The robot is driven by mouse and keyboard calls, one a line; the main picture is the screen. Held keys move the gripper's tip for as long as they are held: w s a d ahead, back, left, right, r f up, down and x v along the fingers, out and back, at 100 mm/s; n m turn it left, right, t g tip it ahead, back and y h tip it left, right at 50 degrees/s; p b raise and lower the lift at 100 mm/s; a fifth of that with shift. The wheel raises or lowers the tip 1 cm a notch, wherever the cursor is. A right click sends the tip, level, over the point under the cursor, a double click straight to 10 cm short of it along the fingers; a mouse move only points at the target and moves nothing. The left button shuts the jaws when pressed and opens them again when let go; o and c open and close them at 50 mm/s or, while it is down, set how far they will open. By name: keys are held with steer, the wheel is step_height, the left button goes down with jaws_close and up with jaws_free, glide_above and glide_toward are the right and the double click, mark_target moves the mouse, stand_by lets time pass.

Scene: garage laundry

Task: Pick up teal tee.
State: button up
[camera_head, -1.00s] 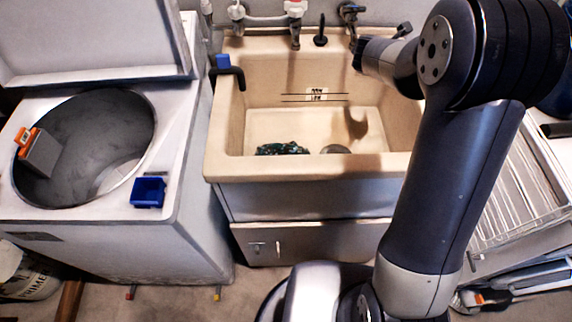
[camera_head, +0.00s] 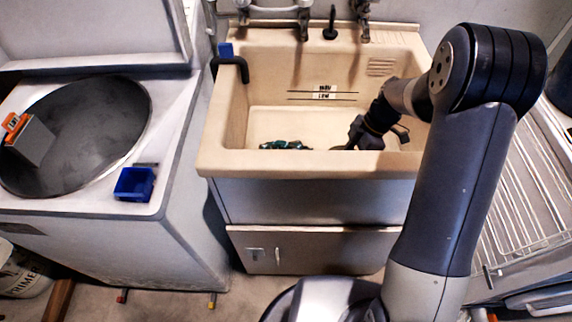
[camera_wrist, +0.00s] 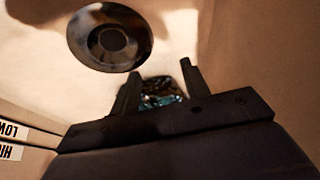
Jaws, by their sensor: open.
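The teal tee (camera_head: 285,145) lies crumpled and dark on the floor of the beige utility sink, partly hidden behind the sink's front rim in the head view. In the wrist view the tee (camera_wrist: 160,92) shows between my two fingers, beyond the finger bases. My gripper (camera_head: 352,142) is down inside the sink, to the right of the tee in the head view. In the wrist view my gripper (camera_wrist: 160,78) has its fingers apart, with a gap between them. Whether the fingers touch the tee I cannot tell.
The sink (camera_head: 300,166) has walls around my gripper. A round dark drain (camera_wrist: 110,38) is near the fingers. The open washer (camera_head: 75,130) stands left, with a blue box (camera_head: 134,184) on its edge. A wire rack (camera_head: 525,190) is at the right.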

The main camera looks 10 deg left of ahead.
mark_target(288, 143)
steer(key=a+y, duration=0.2)
steer(key=a+r+y+b, duration=0.1)
steer(key=a, duration=0.1)
steer(key=a+g+y, duration=0.1)
steer(key=a+y, duration=0.1)
steer(key=shift+s+a+r+m+y+b, duration=0.2)
steer(key=shift+m+y+b, duration=0.1)
steer(key=shift+m, duration=0.1)
steer(key=a+r+y, duration=0.1)
steer(key=w+r+y, duration=0.1)
steer(key=a+r+y, duration=0.1)
steer(key=shift+w+a+t+y+b, duration=0.35)
steer(key=shift+t+y+b, duration=0.05)
steer(key=x, duration=0.4)
steer(key=shift+a, duration=0.3)
steer(key=shift+p+x, duration=0.4)
steer(key=shift+x, duration=2.65)
steer(key=shift+w+f, duration=0.2)
steer(key=shift+c, duration=0.3)
jaws_close()
